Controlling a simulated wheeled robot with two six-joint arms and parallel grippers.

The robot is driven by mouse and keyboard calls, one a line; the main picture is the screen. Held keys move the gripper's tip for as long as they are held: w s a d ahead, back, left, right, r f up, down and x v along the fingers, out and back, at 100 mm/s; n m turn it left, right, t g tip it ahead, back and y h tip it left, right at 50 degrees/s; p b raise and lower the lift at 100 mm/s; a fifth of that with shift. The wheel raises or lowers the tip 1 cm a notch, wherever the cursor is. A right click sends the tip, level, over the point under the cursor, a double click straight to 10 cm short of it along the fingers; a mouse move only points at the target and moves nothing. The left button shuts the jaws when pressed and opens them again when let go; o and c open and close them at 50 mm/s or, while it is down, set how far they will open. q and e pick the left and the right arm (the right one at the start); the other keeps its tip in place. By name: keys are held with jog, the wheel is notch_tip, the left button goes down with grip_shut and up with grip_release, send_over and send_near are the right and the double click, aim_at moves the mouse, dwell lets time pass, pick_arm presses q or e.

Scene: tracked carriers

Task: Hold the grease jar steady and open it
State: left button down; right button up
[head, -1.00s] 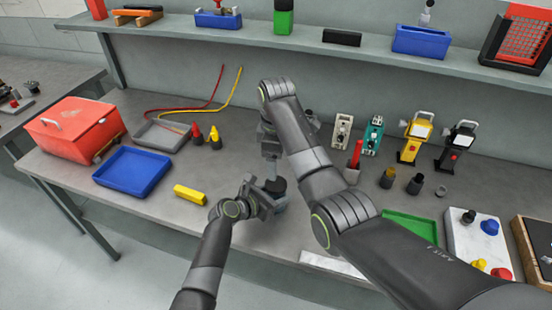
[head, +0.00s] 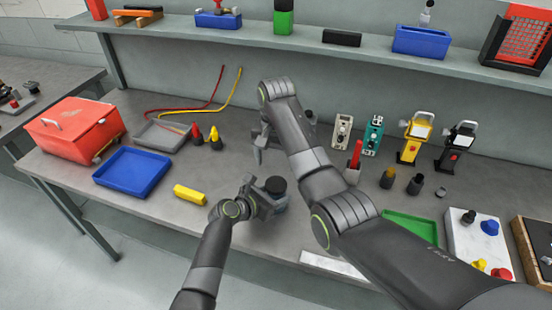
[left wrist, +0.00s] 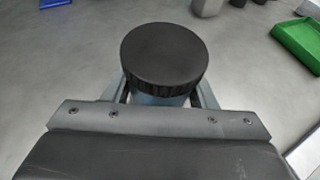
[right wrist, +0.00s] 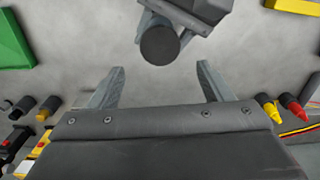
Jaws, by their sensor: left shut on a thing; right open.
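The grease jar (head: 280,203) stands on the bench with its black lid (head: 276,184) on top. In the left wrist view the ribbed lid (left wrist: 164,56) is seen from above, with part of the blue-grey body (left wrist: 160,99) below it. My left gripper (head: 268,205) is shut on the jar body, one finger on each side. My right gripper (head: 260,147) is open and empty, above and behind the jar. In the right wrist view its fingers (right wrist: 160,88) are spread, and the lid (right wrist: 159,45) lies beyond the fingertips, apart from them.
A yellow block (head: 189,195) and a blue tray (head: 133,171) lie to the left. A green tray (head: 410,227) and a white board with knobs (head: 478,245) lie to the right. Several small bottles and devices stand behind. Bare bench surrounds the jar.

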aim_at(276, 184)
jog(key=m, duration=0.5)
jog(key=shift+f, duration=4)
jog(key=c, duration=1)
jog(key=n, duration=0.9)
jog(key=shift+n, duration=0.3)
